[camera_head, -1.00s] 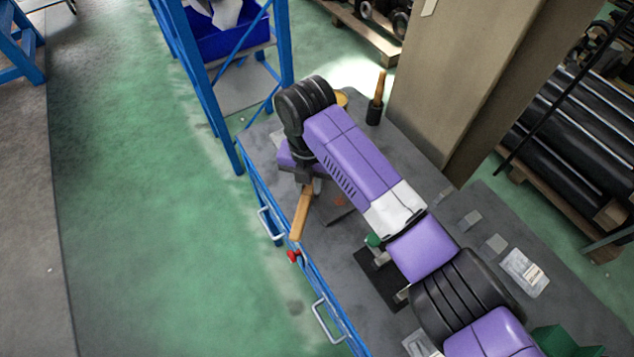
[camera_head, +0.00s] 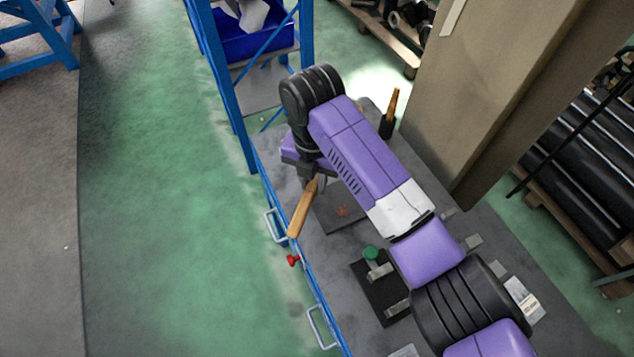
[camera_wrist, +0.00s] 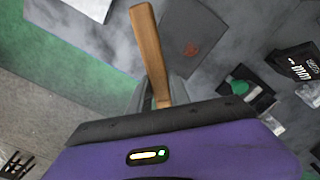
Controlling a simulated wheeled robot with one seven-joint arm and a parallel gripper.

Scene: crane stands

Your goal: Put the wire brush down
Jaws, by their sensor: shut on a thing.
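The wire brush's wooden handle (camera_head: 303,212) is held by my gripper (camera_head: 319,183), which is shut on it near the left edge of the grey bench top (camera_head: 324,262). The handle slants down and left towards that edge in the head view. In the wrist view the handle (camera_wrist: 147,45) sticks up from between the fingers of my gripper (camera_wrist: 160,98). The bristle end is hidden by my gripper. I cannot tell whether the brush touches the bench top.
A dark square plate (camera_head: 335,219) with a reddish mark lies beside the brush. A green-knobbed clamp (camera_head: 371,254) stands nearer. A wooden-handled tool (camera_head: 390,112) stands upright at the back. A red knob (camera_head: 293,260) is on the bench's left side. A tan pillar (camera_head: 478,85) rises behind.

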